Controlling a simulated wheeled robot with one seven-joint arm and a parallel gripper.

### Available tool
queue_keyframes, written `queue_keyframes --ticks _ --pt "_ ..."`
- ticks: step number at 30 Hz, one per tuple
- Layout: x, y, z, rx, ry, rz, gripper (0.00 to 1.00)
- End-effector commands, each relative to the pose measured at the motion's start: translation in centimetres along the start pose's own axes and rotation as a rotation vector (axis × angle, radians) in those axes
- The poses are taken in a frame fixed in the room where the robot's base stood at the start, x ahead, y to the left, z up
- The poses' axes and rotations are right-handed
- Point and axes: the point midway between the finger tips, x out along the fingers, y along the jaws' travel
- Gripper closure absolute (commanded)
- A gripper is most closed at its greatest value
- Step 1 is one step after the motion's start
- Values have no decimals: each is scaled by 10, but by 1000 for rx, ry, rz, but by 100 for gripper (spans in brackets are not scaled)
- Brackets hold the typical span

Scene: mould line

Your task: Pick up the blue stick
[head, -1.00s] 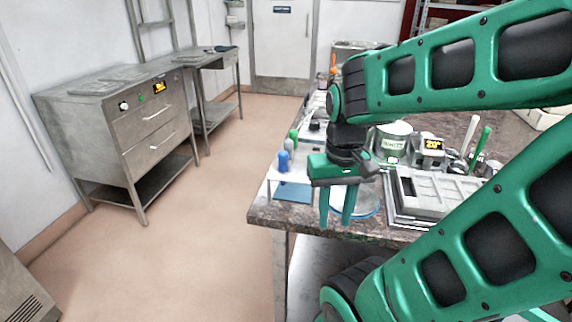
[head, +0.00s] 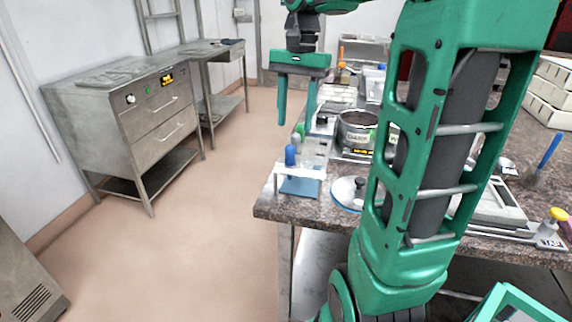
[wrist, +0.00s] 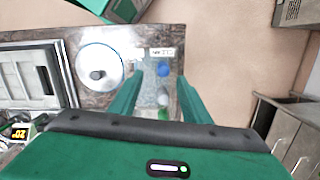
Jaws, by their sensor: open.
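The blue stick (head: 290,155) stands upright in a small rack (head: 314,174) with a white top and blue base at the table's left front corner. In the wrist view its round blue top (wrist: 163,69) shows from above. A pale stick and a green stick (wrist: 163,114) stand in line behind it. My gripper (head: 295,125) is open and empty, fingers pointing down, and appears higher than the rack. In the wrist view the stick's top shows between the spread fingers (wrist: 159,80), near their tips. The gap in height is hard to judge.
A round clear lid with a dark knob (head: 347,192) lies right of the rack. A metal pot (head: 357,130) stands behind it. A grey mould (head: 497,205) and a blue-handled tool (head: 549,150) are farther right.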

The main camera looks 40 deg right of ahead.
Motion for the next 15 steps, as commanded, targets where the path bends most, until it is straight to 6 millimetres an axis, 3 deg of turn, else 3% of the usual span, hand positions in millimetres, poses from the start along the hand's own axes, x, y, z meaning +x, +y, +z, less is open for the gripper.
queue_keyframes --ticks 5,15 --pt "-5 -9 -11 44 -6 8 57" --pt "38 -9 -10 47 -6 8 57"
